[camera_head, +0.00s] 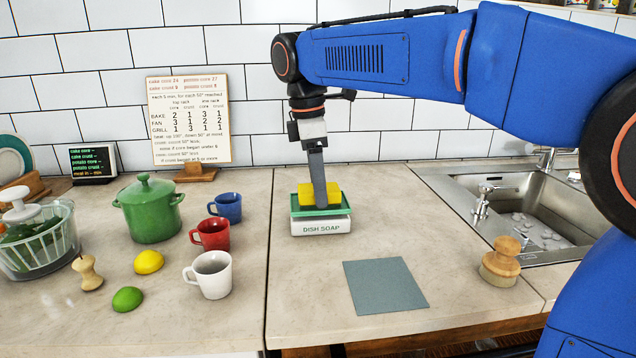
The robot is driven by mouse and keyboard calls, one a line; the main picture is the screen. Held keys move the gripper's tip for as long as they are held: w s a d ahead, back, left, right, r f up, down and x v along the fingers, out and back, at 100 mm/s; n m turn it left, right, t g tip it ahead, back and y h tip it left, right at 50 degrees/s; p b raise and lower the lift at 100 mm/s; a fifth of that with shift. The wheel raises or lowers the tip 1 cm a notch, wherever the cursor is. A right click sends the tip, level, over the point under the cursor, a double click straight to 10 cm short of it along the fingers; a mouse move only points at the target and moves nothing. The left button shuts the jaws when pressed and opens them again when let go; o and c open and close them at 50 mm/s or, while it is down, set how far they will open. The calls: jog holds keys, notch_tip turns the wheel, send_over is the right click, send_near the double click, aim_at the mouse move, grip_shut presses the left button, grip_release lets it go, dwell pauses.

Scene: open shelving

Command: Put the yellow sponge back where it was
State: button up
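The yellow sponge (333,189) is in the green top tray (342,208) of a white holder labelled DISH SOAP (321,226), near the back of the counter. My gripper (320,204) points straight down over the middle of the sponge. Its finger hides the centre of the sponge, with yellow showing on both sides. The gripper is seen edge-on, so I cannot tell whether its fingers are open or shut on the sponge, or whether the sponge rests fully on the tray.
A grey-blue square mat (385,286) lies bare in front. A wooden-handled brush (500,262) stands right of it, by the sink (540,215). Blue (228,207), red (212,234) and white (210,274) mugs stand left. A green pot (149,210) is farther left.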

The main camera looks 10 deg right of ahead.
aim_at(311, 188)
dwell(0.3)
notch_tip(311, 188, up, 12)
jog(key=a, duration=0.1)
jog(key=shift+a, duration=0.25)
dwell(0.5)
